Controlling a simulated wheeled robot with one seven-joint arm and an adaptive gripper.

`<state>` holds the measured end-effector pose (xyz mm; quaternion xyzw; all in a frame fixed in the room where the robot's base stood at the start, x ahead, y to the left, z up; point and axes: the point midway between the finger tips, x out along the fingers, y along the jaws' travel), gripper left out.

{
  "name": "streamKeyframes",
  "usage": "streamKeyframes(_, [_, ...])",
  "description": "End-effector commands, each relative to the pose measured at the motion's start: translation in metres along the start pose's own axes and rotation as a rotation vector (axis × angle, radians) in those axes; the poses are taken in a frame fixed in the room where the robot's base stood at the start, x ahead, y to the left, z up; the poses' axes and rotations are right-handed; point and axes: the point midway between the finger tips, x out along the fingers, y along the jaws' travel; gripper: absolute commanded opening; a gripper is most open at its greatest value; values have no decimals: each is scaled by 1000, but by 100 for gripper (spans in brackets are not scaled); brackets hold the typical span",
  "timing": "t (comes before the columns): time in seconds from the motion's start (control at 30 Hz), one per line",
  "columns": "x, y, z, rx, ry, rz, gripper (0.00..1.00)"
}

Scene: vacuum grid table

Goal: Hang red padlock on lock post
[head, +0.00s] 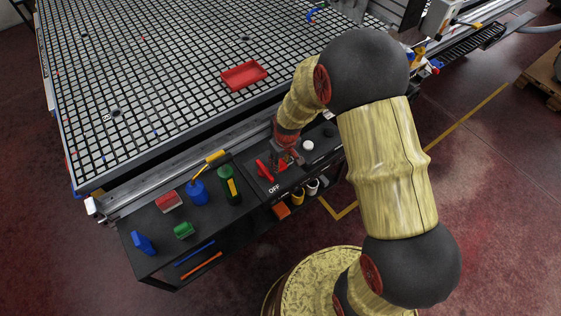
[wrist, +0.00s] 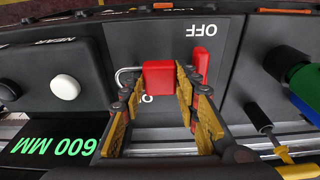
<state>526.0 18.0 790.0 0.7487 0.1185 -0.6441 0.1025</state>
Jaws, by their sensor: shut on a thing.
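The red padlock (wrist: 158,76) is between the yellow-padded fingers of my gripper (wrist: 157,88) in the wrist view, and the gripper is shut on it. Its silver shackle (wrist: 126,76) points left in the wrist view. The padlock is over the dark panel marked OFF and ON. A red upright part (wrist: 201,64) stands on that panel just right of the padlock; it also shows in the head view (head: 263,169). I cannot make out which part is the lock post. In the head view, my gripper (head: 284,158) is low over the panel and the padlock is partly hidden.
A white round knob (wrist: 65,87) and a green 600 MM display (wrist: 55,147) lie left in the wrist view. A red tray (head: 243,75) lies on the grid table (head: 180,75).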

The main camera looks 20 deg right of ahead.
Motion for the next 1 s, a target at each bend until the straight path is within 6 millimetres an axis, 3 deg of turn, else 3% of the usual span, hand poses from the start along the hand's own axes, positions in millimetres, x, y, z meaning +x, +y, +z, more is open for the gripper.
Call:
streamKeyframes(0.6, [33,-1,9,0,-8,-2,2])
streamKeyframes(1.0, [32,0,7,0,-3,0,2])
